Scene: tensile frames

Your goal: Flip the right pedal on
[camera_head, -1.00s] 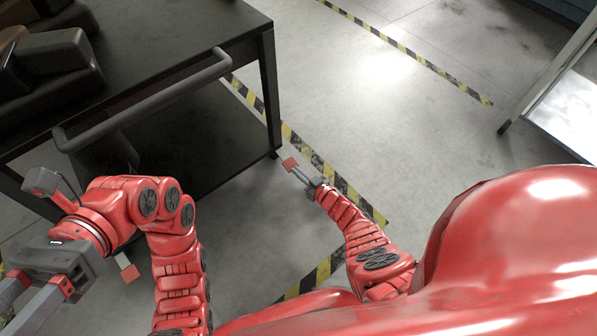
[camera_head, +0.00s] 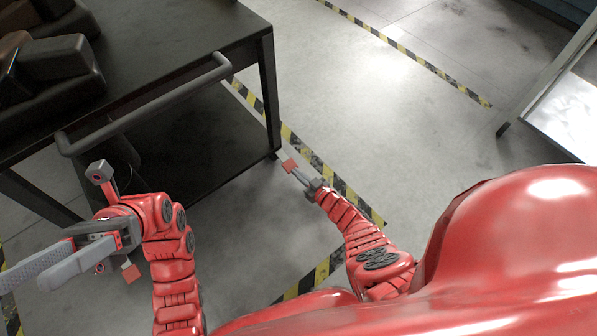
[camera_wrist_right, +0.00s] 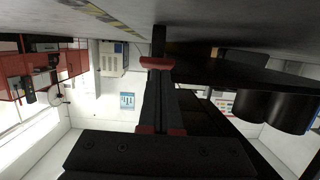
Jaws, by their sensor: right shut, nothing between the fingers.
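No pedal can be made out clearly. Dark boxy shapes (camera_head: 58,58) lie on the black table at the top left of the head view, and I cannot tell whether they are pedals. My right gripper (camera_head: 293,168) is over the floor just past the table's near right leg, its fingers together and empty. In the right wrist view its fingers (camera_wrist_right: 158,63) lie together with red at the tip. My left gripper (camera_head: 28,280) is at the lower left, its two grey fingers apart and pointing left, cut off at the picture edge.
The black table (camera_head: 185,30) has a grey bar handle (camera_head: 150,103) along its near side and a low shelf (camera_head: 215,140). Yellow-black tape (camera_head: 408,55) crosses the open floor. A light-topped stand (camera_head: 565,110) is at right. Dark cylinders (camera_wrist_right: 272,110) show in the wrist view.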

